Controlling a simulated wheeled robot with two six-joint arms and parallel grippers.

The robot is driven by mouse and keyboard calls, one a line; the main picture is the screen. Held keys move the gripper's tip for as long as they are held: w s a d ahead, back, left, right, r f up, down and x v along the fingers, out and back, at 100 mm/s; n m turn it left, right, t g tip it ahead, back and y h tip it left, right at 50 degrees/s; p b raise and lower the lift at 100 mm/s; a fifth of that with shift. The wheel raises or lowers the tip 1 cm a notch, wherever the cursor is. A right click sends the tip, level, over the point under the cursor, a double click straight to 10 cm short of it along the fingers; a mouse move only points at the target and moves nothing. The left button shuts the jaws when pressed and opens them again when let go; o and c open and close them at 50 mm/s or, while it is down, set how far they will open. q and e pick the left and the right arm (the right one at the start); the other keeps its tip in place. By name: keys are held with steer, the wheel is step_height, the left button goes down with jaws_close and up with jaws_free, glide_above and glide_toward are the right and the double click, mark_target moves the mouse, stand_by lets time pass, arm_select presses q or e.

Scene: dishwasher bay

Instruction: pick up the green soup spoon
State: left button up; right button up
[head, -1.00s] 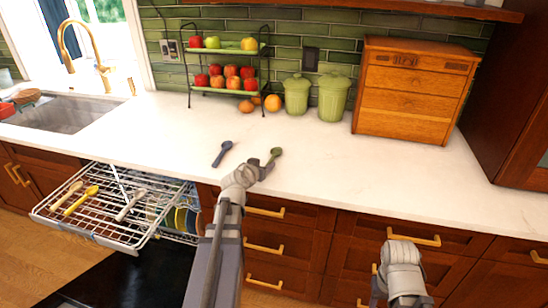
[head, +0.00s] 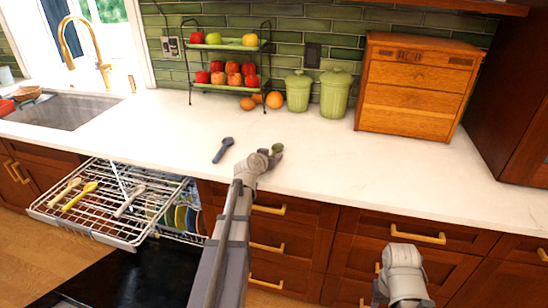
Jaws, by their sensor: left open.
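The green soup spoon (head: 277,148) lies on the white counter near its front edge. Its bowl end shows just past my left gripper (head: 270,155), and the gripper hides the rest of it. My left gripper is open at the spoon; I cannot tell whether the fingers touch it. My right arm shows at the lower right, in front of the drawers, but its fingertips are not visible.
A dark blue spoon (head: 222,150) lies on the counter to the left. The pulled-out dishwasher rack (head: 100,228) holds several utensils. A fruit stand (head: 228,88), green canisters (head: 335,93) and a wooden box (head: 415,88) stand at the back. The right counter is clear.

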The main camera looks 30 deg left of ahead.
arm_select(q)
jaws_close()
stand_by(0.3)
steer(key=shift+r, duration=0.1)
stand_by(0.4)
step_height(320, 180, up, 10)
steer(key=p, duration=1)
